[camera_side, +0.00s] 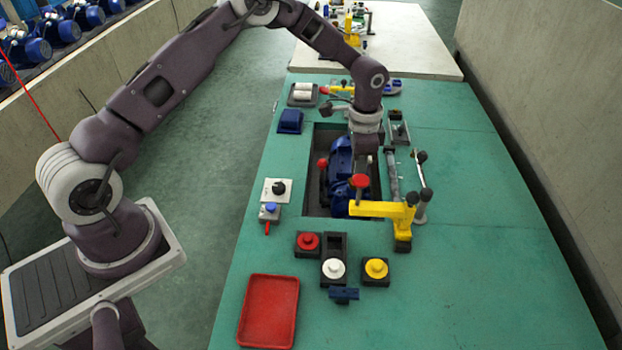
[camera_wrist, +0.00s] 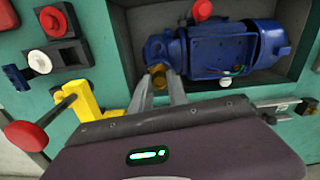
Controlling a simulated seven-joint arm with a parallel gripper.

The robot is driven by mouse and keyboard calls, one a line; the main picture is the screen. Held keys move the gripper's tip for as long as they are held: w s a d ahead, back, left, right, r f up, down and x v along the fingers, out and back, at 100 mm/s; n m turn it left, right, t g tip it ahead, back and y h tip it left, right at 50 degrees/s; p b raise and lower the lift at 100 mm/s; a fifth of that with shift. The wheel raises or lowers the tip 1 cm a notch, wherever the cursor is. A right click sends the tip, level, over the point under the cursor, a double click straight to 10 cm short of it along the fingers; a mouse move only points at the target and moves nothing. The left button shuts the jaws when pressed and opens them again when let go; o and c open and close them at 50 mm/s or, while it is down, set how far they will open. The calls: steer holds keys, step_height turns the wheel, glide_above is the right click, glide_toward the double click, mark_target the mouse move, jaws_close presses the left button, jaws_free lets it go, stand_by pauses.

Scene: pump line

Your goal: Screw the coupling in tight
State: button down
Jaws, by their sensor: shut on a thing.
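The blue pump (camera_side: 342,158) lies in the dark recess in the bench, and its body fills the upper right of the wrist view (camera_wrist: 225,50). A small brass-coloured coupling (camera_wrist: 158,76) sits at the pump's left end in the wrist view. My gripper (camera_wrist: 160,72) is shut on it, with one finger on each side. In the side view my gripper (camera_side: 359,165) points down over the pump, and the coupling cannot be made out there. How far the coupling sits in its port is hidden by the fingers and the pump.
A yellow clamp (camera_side: 382,210) with a red knob (camera_side: 360,181) stands close beside my gripper. Red (camera_side: 308,242), white (camera_side: 334,268) and yellow (camera_side: 376,268) round pieces sit on dark blocks in front. A red tray (camera_side: 268,311) lies front left. The front right bench is clear.

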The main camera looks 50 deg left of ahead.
steer(key=m, duration=0.7)
steer(key=shift+m, duration=1.1)
steer(key=shift+m, duration=0.8)
steer(key=m, duration=0.4)
steer(key=shift+m, duration=0.7)
